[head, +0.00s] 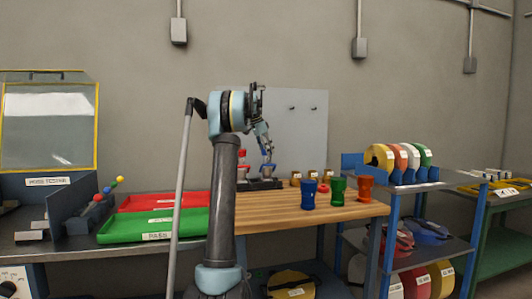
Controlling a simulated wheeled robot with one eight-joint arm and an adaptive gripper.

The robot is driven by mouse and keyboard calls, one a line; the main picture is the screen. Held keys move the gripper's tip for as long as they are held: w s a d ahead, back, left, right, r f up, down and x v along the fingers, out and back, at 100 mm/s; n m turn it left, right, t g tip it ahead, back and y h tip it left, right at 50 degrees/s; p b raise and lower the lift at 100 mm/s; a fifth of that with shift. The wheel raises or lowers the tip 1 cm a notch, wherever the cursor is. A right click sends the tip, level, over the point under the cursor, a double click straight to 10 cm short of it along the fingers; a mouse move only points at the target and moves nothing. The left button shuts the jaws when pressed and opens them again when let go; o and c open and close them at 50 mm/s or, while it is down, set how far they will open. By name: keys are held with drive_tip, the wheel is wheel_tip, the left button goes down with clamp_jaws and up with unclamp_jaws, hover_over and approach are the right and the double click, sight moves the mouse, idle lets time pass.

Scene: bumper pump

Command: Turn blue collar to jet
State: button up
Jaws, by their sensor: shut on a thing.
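A dark fixture (262,184) stands on the wooden bench and carries small silvery bodies side by side. The left one has a red top (242,155). The blue collar (268,167) is a small blue band at the top of the right one. My gripper (268,159) reaches down from above and is shut on the blue collar. The fingers partly hide the collar. It is too small to read any jet mark or how far the collar is turned.
Blue (308,194), green (337,190) and orange (365,188) cups stand on the bench, right of the fixture. Small wooden-looking pieces (311,175) sit behind. Red (165,201) and green (155,226) trays lie left. A shelf (440,184) with colored reels stands right.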

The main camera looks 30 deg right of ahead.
drive_tip(key=shift+m+g, duration=0.4)
drive_tip(key=shift+m, duration=0.4)
drive_tip(key=o, duration=1.1)
drive_tip(key=shift+c, duration=0.2)
drive_tip(key=v, duration=1.1)
drive_tip(key=shift+r, duration=0.4)
drive_tip(key=shift+w+a, duration=0.1)
